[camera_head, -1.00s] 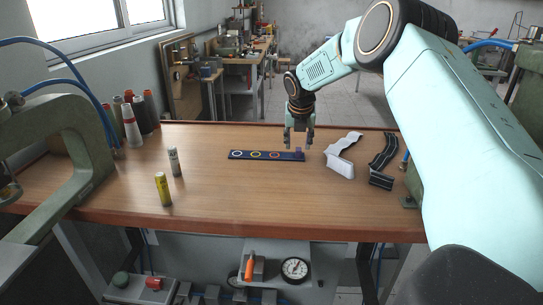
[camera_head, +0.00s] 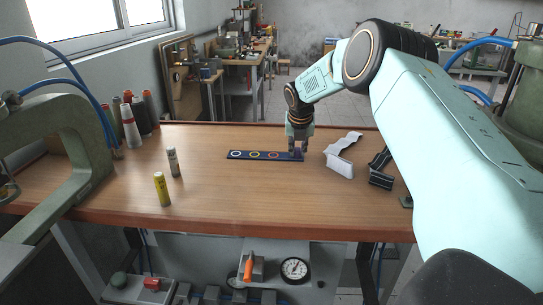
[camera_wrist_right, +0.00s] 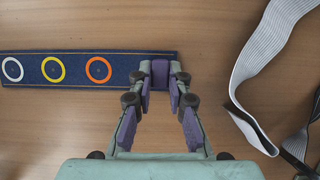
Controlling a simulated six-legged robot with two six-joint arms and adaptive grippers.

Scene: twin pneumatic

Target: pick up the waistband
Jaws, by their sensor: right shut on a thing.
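The waistband (camera_head: 264,155) appears to be the dark blue, denim-like strip lying flat on the wooden bench, with coloured rings along it. In the wrist view the strip (camera_wrist_right: 122,70) has orange stitched edges and white, yellow and orange rings. A purple block or tab (camera_wrist_right: 160,73) stands at its right end. My right gripper (camera_head: 298,152) is lowered onto that end. In the wrist view its fingers (camera_wrist_right: 160,83) are shut on the purple tab from both sides. Whether the tab is joined to the strip is hard to see. My left gripper is not in view.
A white ribbed band (camera_head: 340,157) stands just right of the gripper, and a dark striped band (camera_head: 381,180) lies beyond it, partly behind my arm. Two small cylinders (camera_head: 161,189) and several spools (camera_head: 132,127) stand at left. The bench's front middle is clear.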

